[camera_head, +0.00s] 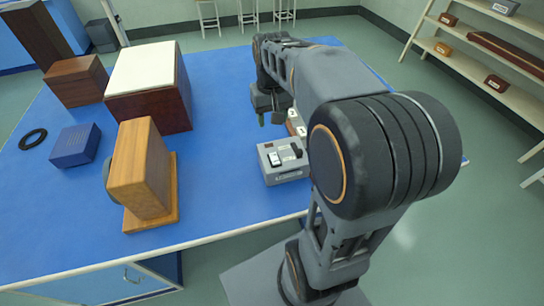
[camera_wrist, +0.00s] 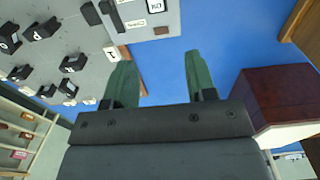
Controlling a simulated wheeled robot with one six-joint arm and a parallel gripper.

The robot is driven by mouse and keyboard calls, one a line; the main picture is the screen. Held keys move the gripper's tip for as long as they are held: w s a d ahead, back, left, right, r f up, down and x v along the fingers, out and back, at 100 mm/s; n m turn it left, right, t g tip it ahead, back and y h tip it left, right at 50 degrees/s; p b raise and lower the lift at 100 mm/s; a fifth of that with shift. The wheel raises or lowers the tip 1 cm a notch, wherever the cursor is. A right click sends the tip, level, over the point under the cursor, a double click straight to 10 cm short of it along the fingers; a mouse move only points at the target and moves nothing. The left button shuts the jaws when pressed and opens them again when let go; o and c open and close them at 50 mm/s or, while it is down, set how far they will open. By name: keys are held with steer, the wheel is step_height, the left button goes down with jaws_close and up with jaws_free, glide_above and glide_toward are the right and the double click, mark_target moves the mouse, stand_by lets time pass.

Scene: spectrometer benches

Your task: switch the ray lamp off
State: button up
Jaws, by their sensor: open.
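My gripper (camera_wrist: 158,75) is open and empty, with two green fingers over the blue bench top. In the head view my gripper (camera_head: 268,112) hangs above the bench, behind the small grey switch box. That grey box (camera_head: 288,174) has a white rocker and a dark part on top. In the wrist view, a grey panel (camera_wrist: 95,32) with several black switches or knobs and white labels lies left of and above the fingers. Which unit is the ray lamp I cannot tell. Another switch unit is partly hidden behind my arm in the head view.
A wooden housing on a base (camera_head: 140,175) stands on the blue bench (camera_head: 225,195). Left and behind are a white-topped dark red box (camera_head: 150,85), a blue block (camera_head: 75,146), a black ring (camera_head: 33,139) and a brown box (camera_head: 76,82). Bench between the wooden housing and grey box is clear.

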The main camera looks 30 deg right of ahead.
mark_target(273, 153)
steer(key=f, duration=0.9)
steer(key=f+b, duration=0.1)
steer(key=f, duration=0.4)
steer(key=shift+w+d+f, duration=0.2)
steer(key=shift+w+d, duration=0.15)
steer(key=shift+c, duration=0.4)
steer(key=c, duration=0.8)
steer(key=shift+s+f+t+b, duration=0.1)
steer(key=shift+t+b, duration=0.2)
steer(key=shift+b, duration=0.45)
steer(key=shift+c, duration=0.2)
steer(key=shift+s+r+t+b, duration=0.1)
steer(key=shift+r+t+b, duration=0.15)
steer(key=shift+t+b, duration=0.2)
steer(key=o, duration=0.9)
